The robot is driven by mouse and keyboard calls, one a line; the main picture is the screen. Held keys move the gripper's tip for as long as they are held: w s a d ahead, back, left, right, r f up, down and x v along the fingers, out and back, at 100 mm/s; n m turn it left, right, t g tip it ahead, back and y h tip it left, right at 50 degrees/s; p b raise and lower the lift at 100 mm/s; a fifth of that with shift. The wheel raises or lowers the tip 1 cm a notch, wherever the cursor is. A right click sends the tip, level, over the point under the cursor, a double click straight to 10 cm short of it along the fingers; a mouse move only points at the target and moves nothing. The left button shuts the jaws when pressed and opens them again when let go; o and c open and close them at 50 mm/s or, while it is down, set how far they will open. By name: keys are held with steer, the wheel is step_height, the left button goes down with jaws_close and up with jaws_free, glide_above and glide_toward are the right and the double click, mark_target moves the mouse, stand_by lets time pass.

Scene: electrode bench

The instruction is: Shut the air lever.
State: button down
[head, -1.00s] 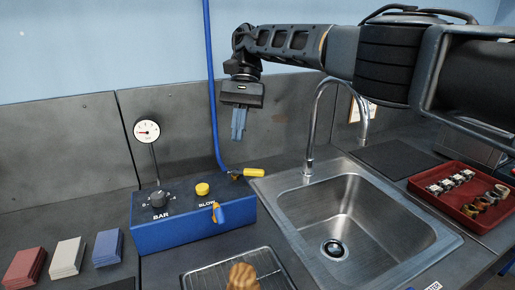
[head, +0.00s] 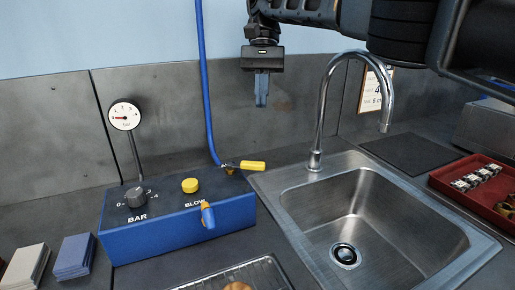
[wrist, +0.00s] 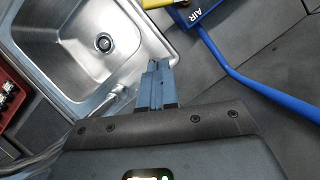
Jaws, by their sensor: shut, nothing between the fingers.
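The air lever (head: 252,165) has a yellow handle that points right from a brass valve (head: 230,170) at the foot of the blue hose (head: 205,100), behind the blue box. A yellow piece, likely the lever's handle, shows at the top edge of the wrist view (wrist: 155,3), beside the box's "AIR" label. My gripper (head: 261,104) is shut and empty, pointing down, above the lever and apart from it. Its closed fingers also show in the wrist view (wrist: 156,68).
The blue box (head: 180,235) carries a knob (head: 135,197), a yellow button (head: 190,186), a blue nozzle (head: 208,216) and a gauge (head: 125,115). The sink (head: 365,215) and its tall faucet (head: 322,105) stand right of the lever. A red tray (head: 470,200) is farther right.

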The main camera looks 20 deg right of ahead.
mark_target(260, 163)
steer(key=s+a+f+p, duration=0.1)
steer(key=s+a+f, duration=0.3)
steer(key=f, duration=0.5)
steer(key=shift+s, duration=1.3)
steer(key=shift+s+m+y, duration=0.3)
steer(key=shift+s+m, duration=0.2)
steer(key=shift+m, duration=0.5)
steer(key=s+m+t, duration=0.1)
steer(key=m, duration=0.1)
steer(key=s+m+y, duration=0.1)
steer(key=m, duration=0.1)
steer(key=shift+s+a+t+b, duration=0.2)
steer(key=shift+a+t+b, duration=0.15)
steer(key=shift+t, duration=0.05)
steer(key=m, duration=0.1)
steer(key=s+a+m+t+b, duration=0.1)
steer(key=m, duration=0.1)
steer(key=m+b, duration=0.1)
steer(key=shift+s+a+m+t+y, duration=0.3)
steer(key=shift+s+a+m, duration=0.05)
steer(key=shift+s+m, duration=0.05)
steer(key=shift+s+a+b, duration=0.15)
steer(key=shift+a+b, duration=0.1)
steer(key=shift+b, duration=0.1)
steer(key=shift+a, duration=0.1)
